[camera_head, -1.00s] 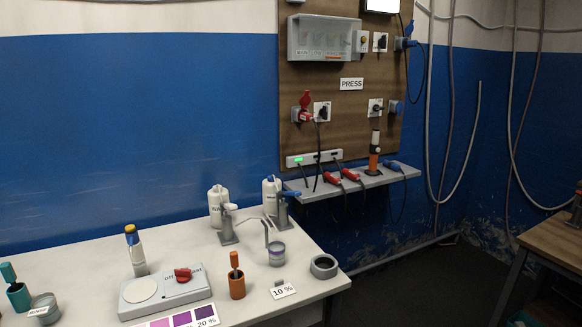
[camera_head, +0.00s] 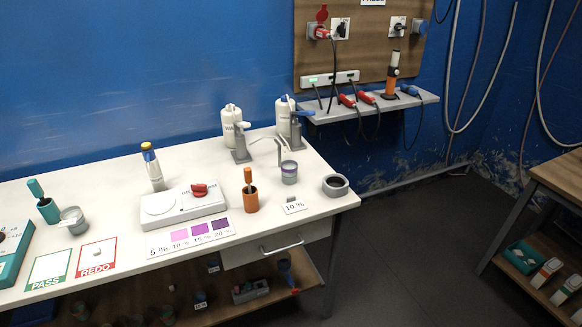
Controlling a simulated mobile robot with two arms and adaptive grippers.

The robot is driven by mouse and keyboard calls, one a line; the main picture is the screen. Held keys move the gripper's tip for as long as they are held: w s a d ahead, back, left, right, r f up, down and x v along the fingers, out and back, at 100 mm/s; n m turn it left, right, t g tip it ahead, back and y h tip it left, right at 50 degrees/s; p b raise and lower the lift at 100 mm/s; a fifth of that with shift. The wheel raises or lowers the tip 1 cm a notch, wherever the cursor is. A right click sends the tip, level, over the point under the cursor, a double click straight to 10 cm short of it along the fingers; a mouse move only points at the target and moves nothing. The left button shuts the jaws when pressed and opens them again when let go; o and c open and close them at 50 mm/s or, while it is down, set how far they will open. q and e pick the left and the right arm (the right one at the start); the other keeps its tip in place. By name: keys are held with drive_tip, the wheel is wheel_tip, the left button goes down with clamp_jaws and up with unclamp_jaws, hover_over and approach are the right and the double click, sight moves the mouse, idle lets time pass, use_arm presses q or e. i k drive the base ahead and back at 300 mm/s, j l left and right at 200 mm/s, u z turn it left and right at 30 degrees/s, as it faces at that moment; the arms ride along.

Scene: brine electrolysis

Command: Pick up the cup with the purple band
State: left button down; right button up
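The cup with the purple band (camera_head: 289,173) is a small grey cup standing upright on the white table. Neither of my grippers shows in the head view, so nothing is seen touching the cup.
Two white bottles with dispensers (camera_head: 240,143) stand behind the cup.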

sight(289, 173)
drive_tip(key=i+j, duration=0.15)
drive_tip(key=j, duration=0.2)
drive_tip(key=i+j, duration=0.1)
drive_tip(key=j, duration=0.2)
drive_tip(key=i+j, duration=0.15)
drive_tip(key=j, duration=0.2)
drive_tip(key=i+j+u, duration=0.1)
drive_tip(key=j, duration=0.25)
